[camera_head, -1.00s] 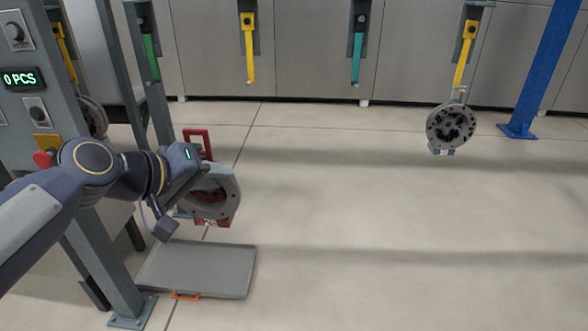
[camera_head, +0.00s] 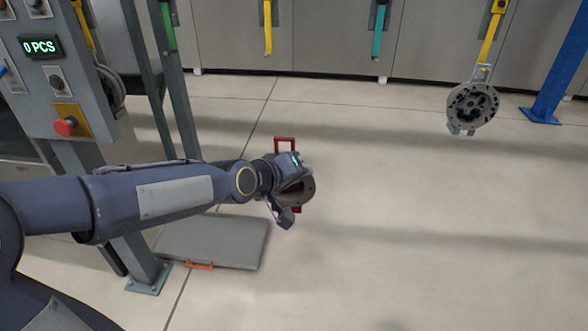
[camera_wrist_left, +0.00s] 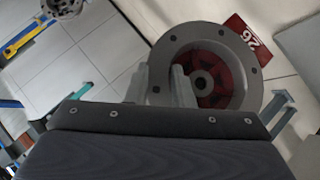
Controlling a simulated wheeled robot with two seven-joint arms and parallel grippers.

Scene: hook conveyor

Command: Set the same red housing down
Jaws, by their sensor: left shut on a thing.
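The red housing (camera_head: 285,146) is held by my left gripper (camera_head: 299,188) in the head view. Its red frame shows above the gripper, and its grey round flange with a red inside shows beside and partly behind it. In the left wrist view my left gripper (camera_wrist_left: 160,84) is shut on the housing's grey flange (camera_wrist_left: 250,86). A red plate (camera_wrist_left: 246,40) marked 26 shows at its edge there. The housing is in the air, apart from the floor as far as I can tell. My right gripper is not in view.
A grey flat tray (camera_head: 215,240) with an orange handle lies on the floor below my left arm. A control post (camera_head: 62,90) reading 0 PCS stands at left. Another round grey housing (camera_head: 473,105) hangs from a yellow hook at right. Open floor lies between.

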